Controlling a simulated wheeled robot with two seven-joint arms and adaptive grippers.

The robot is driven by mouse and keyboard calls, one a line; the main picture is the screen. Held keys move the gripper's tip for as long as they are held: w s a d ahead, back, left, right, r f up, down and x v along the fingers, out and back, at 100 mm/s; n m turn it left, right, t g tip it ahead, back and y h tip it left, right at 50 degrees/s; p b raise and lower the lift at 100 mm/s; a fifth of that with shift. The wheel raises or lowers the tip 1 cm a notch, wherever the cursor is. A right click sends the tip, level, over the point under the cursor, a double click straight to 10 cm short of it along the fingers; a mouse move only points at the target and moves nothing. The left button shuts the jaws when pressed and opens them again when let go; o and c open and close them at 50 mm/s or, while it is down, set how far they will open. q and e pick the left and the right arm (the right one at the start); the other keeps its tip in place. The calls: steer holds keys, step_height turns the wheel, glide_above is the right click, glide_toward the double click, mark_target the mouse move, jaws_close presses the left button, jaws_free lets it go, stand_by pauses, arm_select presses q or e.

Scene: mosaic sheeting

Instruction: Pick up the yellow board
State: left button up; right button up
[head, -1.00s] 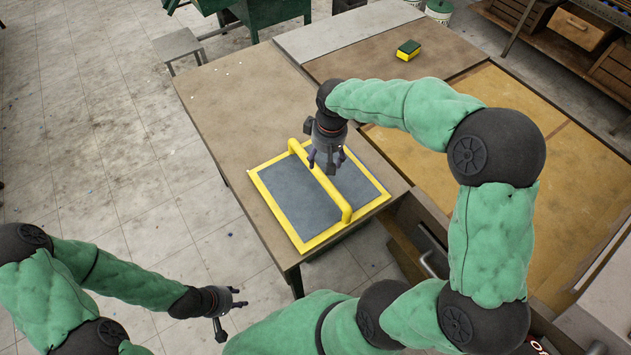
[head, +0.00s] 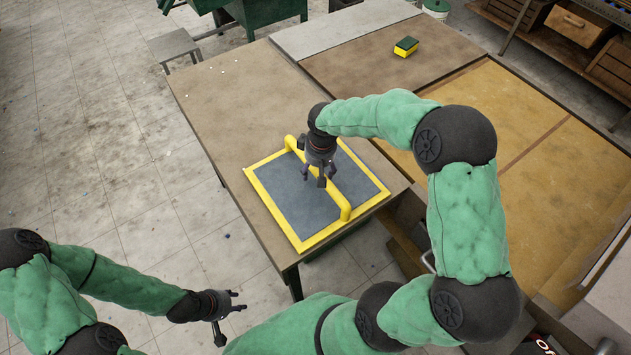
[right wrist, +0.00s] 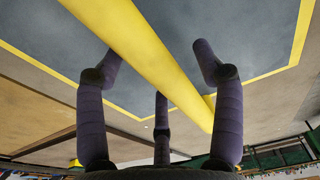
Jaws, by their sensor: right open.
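The yellow board (head: 290,212) lies flat on the brown table: a dark grey panel with a yellow rim and a raised yellow bar handle (head: 342,204) across it. My right gripper (head: 318,182) points down over the board at the handle, open. In the right wrist view, the handle (right wrist: 150,55) runs diagonally between the spread fingers of the right gripper (right wrist: 157,68), not gripped. Whether a finger touches it I cannot tell. My left gripper (head: 236,301) is open and empty, low in front of the table, away from the board.
A yellow and dark green sponge (head: 406,46) lies at the table's far side. The brown tabletop (head: 225,100) left of and behind the board is mostly clear, with a few small white specks. A stool (head: 176,44) and a green machine (head: 262,12) stand behind.

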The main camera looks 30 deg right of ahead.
jaws_close()
steer(key=shift+w+r, duration=0.1)
steer(key=shift+r, duration=0.05)
